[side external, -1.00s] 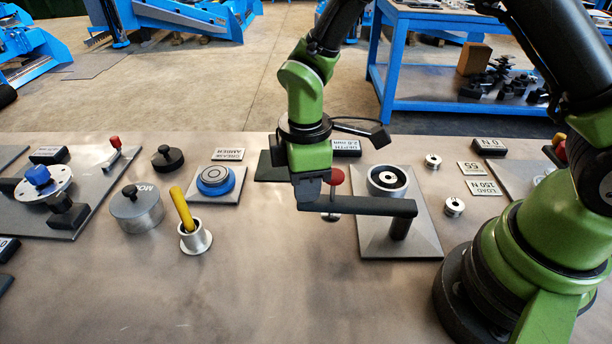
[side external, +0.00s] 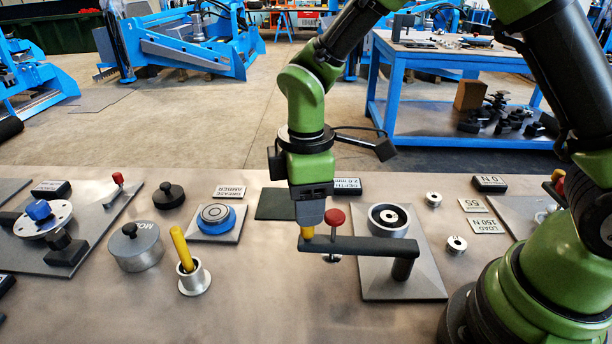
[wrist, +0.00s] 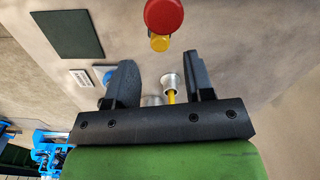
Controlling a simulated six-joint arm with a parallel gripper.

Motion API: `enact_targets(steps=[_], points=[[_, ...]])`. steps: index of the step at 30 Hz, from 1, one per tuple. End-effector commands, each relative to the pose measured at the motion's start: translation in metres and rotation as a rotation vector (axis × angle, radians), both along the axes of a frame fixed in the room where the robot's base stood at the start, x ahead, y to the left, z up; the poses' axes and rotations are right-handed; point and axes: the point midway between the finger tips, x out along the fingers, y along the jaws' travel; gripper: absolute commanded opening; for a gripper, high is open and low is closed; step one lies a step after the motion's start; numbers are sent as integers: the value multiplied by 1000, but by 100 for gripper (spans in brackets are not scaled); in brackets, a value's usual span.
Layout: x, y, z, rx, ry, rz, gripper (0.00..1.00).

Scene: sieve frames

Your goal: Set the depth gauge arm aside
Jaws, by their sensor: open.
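The depth gauge arm (side external: 365,245) is a dark bar on a short post above a grey plate. A red knob (side external: 335,217) on a thin stem stands at the bar, and a small yellow piece (side external: 307,232) sits at its left end. The red knob (wrist: 165,14) and yellow piece (wrist: 160,43) show at the top of the wrist view. My gripper (side external: 310,222) is just above the bar's left end, partly hiding the yellow piece. In the wrist view, my gripper's fingers (wrist: 160,62) are apart with nothing held between them.
A dark flat pad (side external: 274,204) lies behind my gripper. A ring fixture (side external: 388,217) stands on the plate behind the bar. A metal cup with a yellow rod (side external: 194,281) and a lidded pot (side external: 135,250) stand left. The front middle of the table is clear.

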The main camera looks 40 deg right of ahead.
Motion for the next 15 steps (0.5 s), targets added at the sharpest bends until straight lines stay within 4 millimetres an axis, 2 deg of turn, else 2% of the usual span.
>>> enact_targets(steps=[1,6,10,15], points=[[1,0,12,1,-7,-1,48],[1,0,40,1,-4,0,48],[0,0,51,0,-1,-1,48],[0,0,55,0,0,0,48]])
